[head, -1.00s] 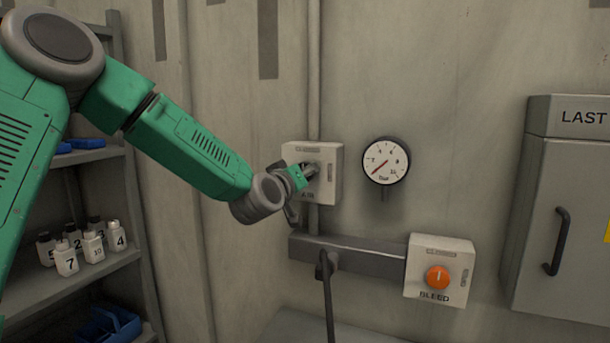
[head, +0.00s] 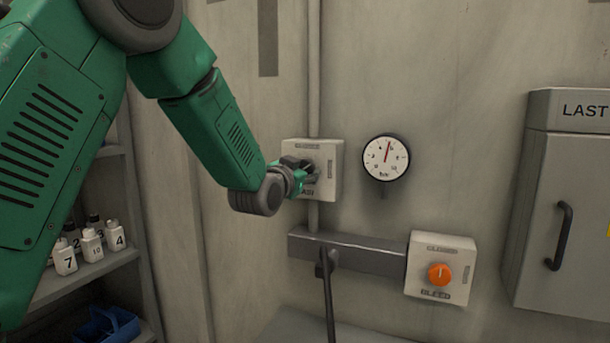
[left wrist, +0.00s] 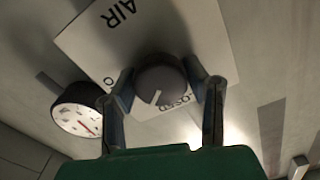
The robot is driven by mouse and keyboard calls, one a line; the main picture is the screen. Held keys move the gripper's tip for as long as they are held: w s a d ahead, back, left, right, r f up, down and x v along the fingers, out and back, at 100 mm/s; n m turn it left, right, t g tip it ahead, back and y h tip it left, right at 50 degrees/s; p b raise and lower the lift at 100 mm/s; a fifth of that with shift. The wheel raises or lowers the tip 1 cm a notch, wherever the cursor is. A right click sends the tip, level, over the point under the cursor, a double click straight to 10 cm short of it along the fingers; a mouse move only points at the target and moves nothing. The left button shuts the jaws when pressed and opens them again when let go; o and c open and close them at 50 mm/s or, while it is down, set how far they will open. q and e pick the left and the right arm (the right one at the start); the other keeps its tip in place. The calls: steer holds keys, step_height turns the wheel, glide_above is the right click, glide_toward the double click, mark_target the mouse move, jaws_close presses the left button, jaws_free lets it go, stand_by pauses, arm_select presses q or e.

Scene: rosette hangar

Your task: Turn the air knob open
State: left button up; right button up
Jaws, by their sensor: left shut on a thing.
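The air box (head: 330,193) is a pale plate on the wall, marked AIR, with its lettering partly covered by my left gripper (head: 305,174). In the left wrist view the air knob (left wrist: 160,84) is a dark grey round knob with a white pointer line. My left gripper's two fingers (left wrist: 163,95) stand on either side of the knob, shut on it. The pointer line points down and slightly left in that view. In the head view the knob is mostly hidden by the gripper. My right gripper is not in view.
A round gauge (head: 386,158) right of the air box has its needle pointing nearly up. Below right is a bleed box (head: 452,252) with an orange knob (head: 440,274). A grey cabinet (head: 565,200) stands at right. A shelf with numbered bottles (head: 92,244) is at left.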

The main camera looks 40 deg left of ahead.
arm_select(q)
steer(key=m, duration=0.2)
steer(key=m+b, duration=0.1)
steer(key=shift+f+m, duration=0.2)
steer(key=shift+m, duration=0.2)
steer(key=shift+m+b, duration=1.05)
steer(key=shift+m, duration=0.75)
steer(key=shift+f, duration=0.1)
steer(key=o, duration=1.2)
steer(key=shift+c, duration=0.2)
steer(key=shift+s+r, duration=0.1)
steer(key=shift+r, duration=0.1)
steer(key=v, duration=1.1)
steer(key=shift+s, duration=0.3)
